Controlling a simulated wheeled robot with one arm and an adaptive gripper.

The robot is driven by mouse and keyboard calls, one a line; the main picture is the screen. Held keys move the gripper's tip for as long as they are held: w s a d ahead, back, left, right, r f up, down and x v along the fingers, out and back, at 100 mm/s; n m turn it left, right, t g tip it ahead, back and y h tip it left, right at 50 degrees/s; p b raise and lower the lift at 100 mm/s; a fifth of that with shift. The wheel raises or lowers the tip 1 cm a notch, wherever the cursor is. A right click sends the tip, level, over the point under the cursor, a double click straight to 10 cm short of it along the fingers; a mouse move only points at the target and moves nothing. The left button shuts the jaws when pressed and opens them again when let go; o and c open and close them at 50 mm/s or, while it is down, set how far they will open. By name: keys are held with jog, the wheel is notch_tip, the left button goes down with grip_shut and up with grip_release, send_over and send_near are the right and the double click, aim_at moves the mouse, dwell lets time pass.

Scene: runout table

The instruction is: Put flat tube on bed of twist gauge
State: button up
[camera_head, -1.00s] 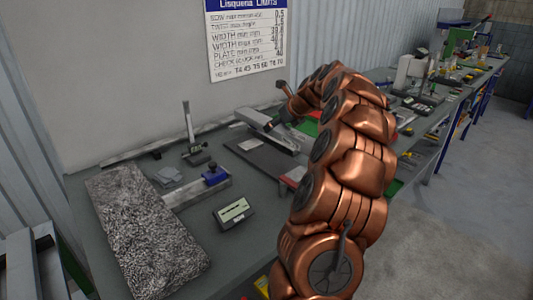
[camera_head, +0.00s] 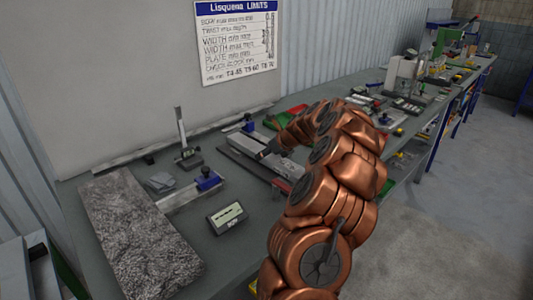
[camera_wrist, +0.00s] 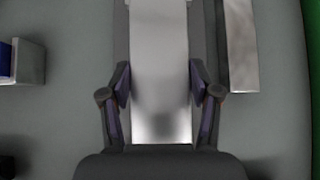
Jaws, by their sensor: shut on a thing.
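The flat tube is a smooth light-grey strip. In the wrist view the flat tube (camera_wrist: 160,55) runs straight up the middle between the fingers. My gripper (camera_wrist: 160,85) is shut on it, one finger against each long side. In the head view my gripper (camera_head: 266,152) is low over the back of the bench, at the pale flat tube (camera_head: 246,143); my arm hides its right part. A grey bar fixture with a blue block (camera_head: 206,180) stands left of it. I cannot tell for certain which fixture is the twist gauge.
A speckled stone slab (camera_head: 140,235) fills the bench's left side. A small display box (camera_head: 227,217) stands near the front edge, and an upright stand (camera_head: 185,145) near the wall. A second metal bar (camera_wrist: 241,45) lies right of the tube in the wrist view.

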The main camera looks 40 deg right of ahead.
jog(key=o, duration=1.7)
jog(key=shift+f, duration=0.15)
jog(key=shift+c, duration=0.2)
jog(key=b+v, duration=0.1)
jog(key=v, duration=1.1)
jog(key=shift+b, duration=0.35)
